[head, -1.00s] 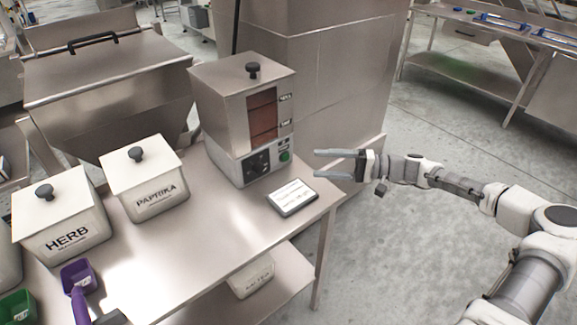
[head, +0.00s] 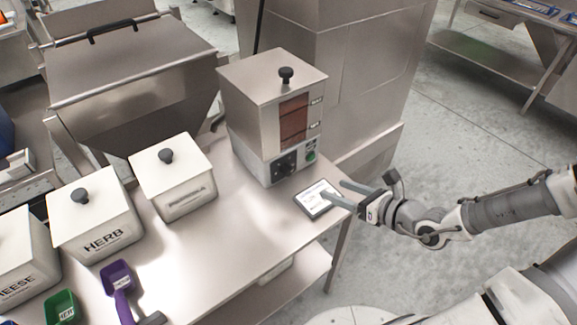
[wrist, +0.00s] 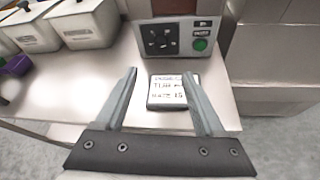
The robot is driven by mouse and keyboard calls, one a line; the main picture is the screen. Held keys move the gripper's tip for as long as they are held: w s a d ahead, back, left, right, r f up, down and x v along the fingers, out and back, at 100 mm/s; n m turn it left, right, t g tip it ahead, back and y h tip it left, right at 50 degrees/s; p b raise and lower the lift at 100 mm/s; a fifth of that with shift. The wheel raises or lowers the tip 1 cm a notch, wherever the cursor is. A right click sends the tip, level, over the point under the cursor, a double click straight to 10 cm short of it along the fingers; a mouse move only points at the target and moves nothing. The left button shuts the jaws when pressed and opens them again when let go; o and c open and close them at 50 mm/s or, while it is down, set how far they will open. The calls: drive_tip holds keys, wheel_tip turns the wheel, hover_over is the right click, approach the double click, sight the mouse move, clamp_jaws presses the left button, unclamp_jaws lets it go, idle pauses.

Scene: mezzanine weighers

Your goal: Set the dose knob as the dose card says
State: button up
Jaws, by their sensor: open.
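The weigher (head: 270,115) is a steel box with a black lid knob and a reddish window, standing at the back right of the steel table. Its dose knob (head: 286,165) is dark and sits on the grey front panel; it also shows in the wrist view (wrist: 160,41), left of a green button (wrist: 200,44). The dose card (head: 317,199) lies flat on the table in front of the weigher; its text in the wrist view (wrist: 167,92) is too small to read surely. My gripper (head: 335,190) is open and empty. Its fingers are over the card, apart from the knob.
White bins, including HERB (head: 100,215) and PAPRIKA (head: 175,180), stand left on the table (head: 225,255). A purple scoop (head: 119,285) and a green scoop (head: 62,307) lie at the front left. The table's right edge is close to the card. A steel cabinet stands behind the weigher.

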sight(290, 172)
drive_tip(key=b+x, duration=0.3)
drive_tip(key=x, duration=1.4)
drive_tip(key=shift+w+f+b, duration=0.1)
drive_tip(key=shift+b, duration=0.25)
clamp_jaws()
